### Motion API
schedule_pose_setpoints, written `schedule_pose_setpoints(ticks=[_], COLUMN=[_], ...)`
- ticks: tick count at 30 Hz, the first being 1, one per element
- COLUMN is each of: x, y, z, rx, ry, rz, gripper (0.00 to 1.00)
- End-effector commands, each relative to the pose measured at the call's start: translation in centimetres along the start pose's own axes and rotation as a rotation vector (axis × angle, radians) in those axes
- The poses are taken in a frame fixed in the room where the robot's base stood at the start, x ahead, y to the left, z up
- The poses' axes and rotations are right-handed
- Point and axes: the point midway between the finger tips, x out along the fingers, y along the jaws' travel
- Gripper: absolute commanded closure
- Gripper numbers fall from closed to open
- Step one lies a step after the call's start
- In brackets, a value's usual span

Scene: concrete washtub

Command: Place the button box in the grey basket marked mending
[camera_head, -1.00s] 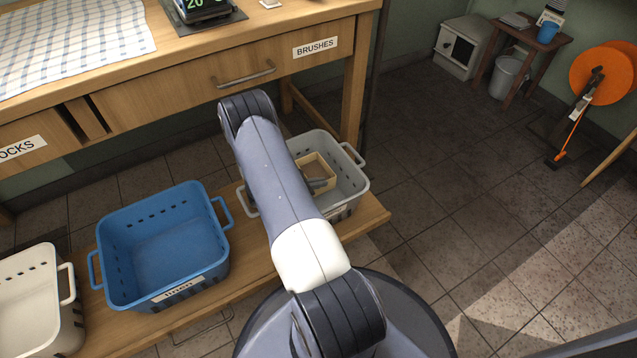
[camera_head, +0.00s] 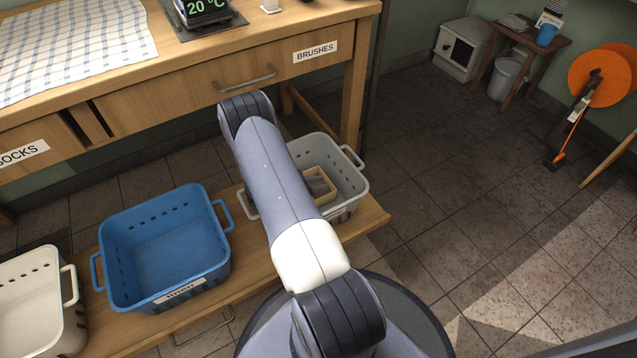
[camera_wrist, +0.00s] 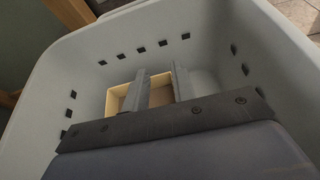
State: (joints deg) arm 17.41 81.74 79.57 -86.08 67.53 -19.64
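The button box (camera_head: 329,198) is a small, open, cream-coloured box. It sits low inside the grey basket (camera_head: 348,168), and in the wrist view the box (camera_wrist: 116,97) is near the basket's far wall (camera_wrist: 150,30). My gripper (camera_wrist: 162,88) reaches down into the basket. Its two fingers stand apart over the box, with the box's inside showing between them and nothing visibly pinched. In the head view my arm covers the left part of the basket. The front label of the basket is too small to read, and the box's bottom contact is hidden.
A blue basket (camera_head: 165,245) labelled linen and a white basket (camera_head: 40,300) stand to the left on the low wooden shelf (camera_head: 372,213). Above is a table with a drawer (camera_head: 190,95) marked brushes. Tiled floor to the right is open.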

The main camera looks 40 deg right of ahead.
Motion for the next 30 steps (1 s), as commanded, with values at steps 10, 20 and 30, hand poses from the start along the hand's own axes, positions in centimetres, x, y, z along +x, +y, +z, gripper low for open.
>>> schedule_pose_setpoints(ticks=[10,20,30], x=[-8.6,-11.7,-11.8], y=[0.1,0.0,0.0], z=[0.1,-0.1,-0.1], rx=[-0.002,-0.002,-0.002], ry=[0.000,0.000,0.000], rz=[0.007,0.003,0.002], gripper=[0.75,0.75,0.75])
